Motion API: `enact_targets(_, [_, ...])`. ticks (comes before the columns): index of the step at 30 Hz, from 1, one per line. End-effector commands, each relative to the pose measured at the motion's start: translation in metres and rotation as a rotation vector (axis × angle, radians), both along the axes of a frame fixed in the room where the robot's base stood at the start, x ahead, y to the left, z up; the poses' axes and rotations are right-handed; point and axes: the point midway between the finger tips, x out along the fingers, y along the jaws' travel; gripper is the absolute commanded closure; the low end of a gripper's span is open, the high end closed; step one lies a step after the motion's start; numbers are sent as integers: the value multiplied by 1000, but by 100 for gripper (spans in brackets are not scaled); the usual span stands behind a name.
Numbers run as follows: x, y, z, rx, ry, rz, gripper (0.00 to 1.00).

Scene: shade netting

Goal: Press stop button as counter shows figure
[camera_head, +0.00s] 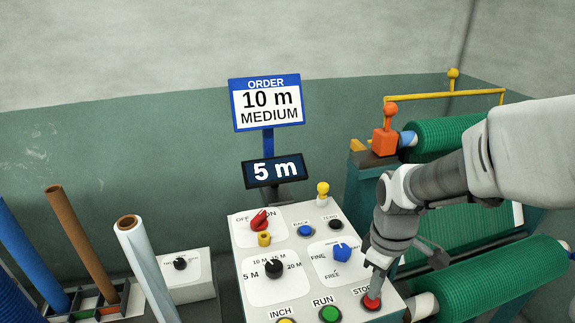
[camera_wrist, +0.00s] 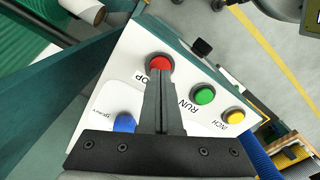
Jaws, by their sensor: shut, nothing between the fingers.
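The red stop button (camera_head: 372,302) sits at the right front of the white control panel (camera_head: 310,232). In the wrist view the stop button (camera_wrist: 159,64) shows just beyond the fingertips. My gripper (camera_head: 374,284) is shut and empty, pointing down with its tips right over or on the stop button; I cannot tell if they touch. The counter (camera_head: 275,171) behind the panel reads 5 m. The order sign (camera_head: 266,103) above it reads 10 m MEDIUM.
A green run button (camera_head: 330,314) and a yellow inch button (camera_head: 286,320) lie left of stop. A blue knob (camera_head: 341,251), black dial (camera_head: 274,268) and red switch (camera_head: 259,219) stand on the panel. Green netting rolls (camera_head: 500,279) are at right.

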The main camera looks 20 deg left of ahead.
Motion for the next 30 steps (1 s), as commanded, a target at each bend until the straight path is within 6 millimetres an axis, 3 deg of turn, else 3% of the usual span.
enact_targets(17, [0,0,-1,0,0,0,100])
enact_targets(27, [0,0,-24,0,1,0,100])
enact_targets(30, [0,0,-20,-1,0,0,100])
